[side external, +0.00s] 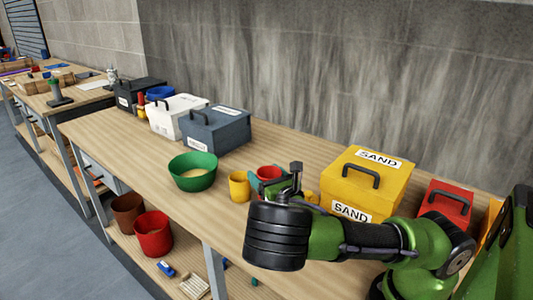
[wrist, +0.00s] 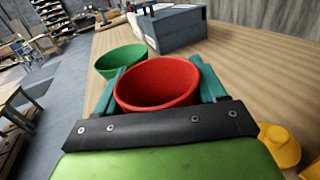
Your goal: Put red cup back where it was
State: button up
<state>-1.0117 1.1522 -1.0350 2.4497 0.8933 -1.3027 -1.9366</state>
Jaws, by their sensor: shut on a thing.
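The red cup (wrist: 157,84) sits upright between the two teal fingers of my gripper (wrist: 160,90) in the wrist view. My gripper is shut on its sides, and the cup's open top faces up. In the side external view the red cup (side external: 269,172) shows its rim above my gripper (side external: 268,184), over the wooden bench. My wrist hides its lower part, so I cannot tell whether its base touches the bench.
A yellow cup (side external: 239,187) stands just left of my gripper. A grey box (side external: 216,130) and white box (side external: 178,115) stand behind. A yellow SAND box (side external: 365,185) stands right. Bare bench (side external: 120,140) lies front left.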

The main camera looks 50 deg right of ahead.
notch_tip(320, 180, down, 8)
jog(key=shift+r, duration=0.2)
dwell(0.3)
jog(key=o, duration=1.1)
jog(key=shift+f, duration=0.1)
jog(key=shift+o, duration=0.2)
jog(key=shift+s+a, duration=0.1)
jog(key=v, duration=0.7)
jog(key=shift+s, duration=0.2)
jog(key=shift+a, duration=0.1)
